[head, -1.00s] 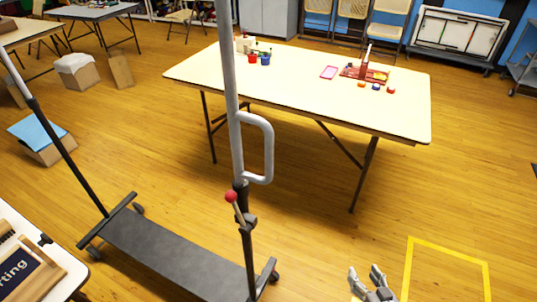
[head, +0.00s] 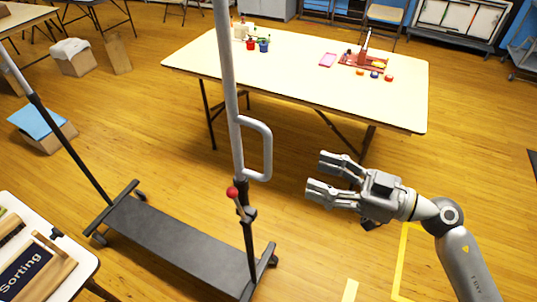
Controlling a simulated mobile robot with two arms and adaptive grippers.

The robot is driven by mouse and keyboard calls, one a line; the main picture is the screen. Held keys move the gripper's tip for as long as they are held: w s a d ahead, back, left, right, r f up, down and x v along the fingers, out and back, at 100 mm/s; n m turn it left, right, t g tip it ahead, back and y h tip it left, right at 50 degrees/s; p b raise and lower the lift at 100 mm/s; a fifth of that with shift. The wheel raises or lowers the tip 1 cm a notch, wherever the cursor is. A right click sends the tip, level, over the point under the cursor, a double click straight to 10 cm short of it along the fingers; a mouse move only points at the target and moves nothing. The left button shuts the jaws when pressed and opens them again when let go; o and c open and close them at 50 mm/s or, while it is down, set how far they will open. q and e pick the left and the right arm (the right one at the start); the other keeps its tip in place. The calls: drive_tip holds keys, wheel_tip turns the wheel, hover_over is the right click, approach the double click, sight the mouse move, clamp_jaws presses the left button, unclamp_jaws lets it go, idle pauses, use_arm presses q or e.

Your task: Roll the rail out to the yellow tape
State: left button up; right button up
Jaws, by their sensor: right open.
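The rail is a wheeled rack with a dark base shelf (head: 180,244), two uprights and castors. Its near upright (head: 228,90) carries a grey loop handle (head: 268,148) and a lever with a red knob (head: 232,192). My right gripper (head: 315,176) is open and empty, to the right of the handle and apart from it, fingers pointing left. The yellow tape (head: 402,262) is on the floor at the lower right, partly hidden by my right arm; another short piece of it (head: 350,291) shows at the bottom edge. My left gripper is out of view.
A cream folding table (head: 300,80) with cups and small craft items stands behind the rail. A table with a "Sorting" sign (head: 28,272) is at the lower left. Boxes (head: 45,130) sit at the left. Wooden floor between rail and tape is clear.

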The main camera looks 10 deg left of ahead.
sight(268, 173)
drive_tip(key=p+x, duration=0.4)
drive_tip(key=x, duration=0.8)
drive_tip(key=shift+w+a, duration=0.1)
drive_tip(key=shift+a, duration=0.05)
drive_tip(key=shift+f, duration=0.1)
clamp_jaws()
